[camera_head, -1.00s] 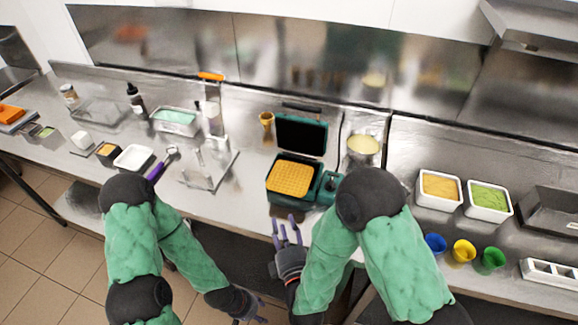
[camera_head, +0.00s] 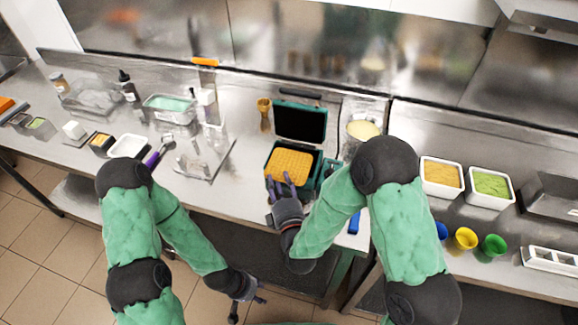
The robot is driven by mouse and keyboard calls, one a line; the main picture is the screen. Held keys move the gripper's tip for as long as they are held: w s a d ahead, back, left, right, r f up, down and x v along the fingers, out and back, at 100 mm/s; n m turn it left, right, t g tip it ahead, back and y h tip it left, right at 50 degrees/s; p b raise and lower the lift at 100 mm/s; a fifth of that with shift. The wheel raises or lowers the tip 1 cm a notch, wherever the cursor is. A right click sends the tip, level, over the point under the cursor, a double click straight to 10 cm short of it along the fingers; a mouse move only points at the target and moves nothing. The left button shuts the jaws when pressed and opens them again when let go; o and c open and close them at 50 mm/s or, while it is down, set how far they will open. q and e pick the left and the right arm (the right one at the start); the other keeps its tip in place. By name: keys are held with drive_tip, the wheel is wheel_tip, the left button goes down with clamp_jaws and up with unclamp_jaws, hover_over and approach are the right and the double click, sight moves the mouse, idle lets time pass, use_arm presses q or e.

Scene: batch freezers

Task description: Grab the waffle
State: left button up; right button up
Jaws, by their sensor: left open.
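The golden square waffle (camera_head: 289,161) lies flat in the open green waffle iron (camera_head: 320,177), whose dark lid (camera_head: 300,122) is raised behind it. My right gripper (camera_head: 279,180) is at the iron's front edge, its fingers spread apart. Its fingertips overlap the waffle's near edge in the picture. I cannot tell whether they touch it. My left gripper (camera_head: 248,309) is open and empty, low in front of the counter and away from the waffle.
A yellow cone (camera_head: 264,112) stands left of the iron. A clear stand (camera_head: 207,155) and a purple-handled scoop (camera_head: 160,150) are further left. A pot of pale batter (camera_head: 362,131) stands behind my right arm. Yellow (camera_head: 462,240) and green (camera_head: 490,247) cups stand at right.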

drive_tip(key=shift+x, duration=1.25)
drive_tip(key=shift+d, duration=0.1)
clamp_jaws()
drive_tip(key=shift+r, duration=0.1)
drive_tip(key=shift+r, duration=0.65)
drive_tip(key=s+a+r+p, duration=0.4)
drive_tip(key=s+a+r, duration=0.3)
drive_tip(key=s+r, duration=0.4)
drive_tip(key=shift+s+a+r, duration=0.2)
drive_tip(key=shift+s, duration=0.25)
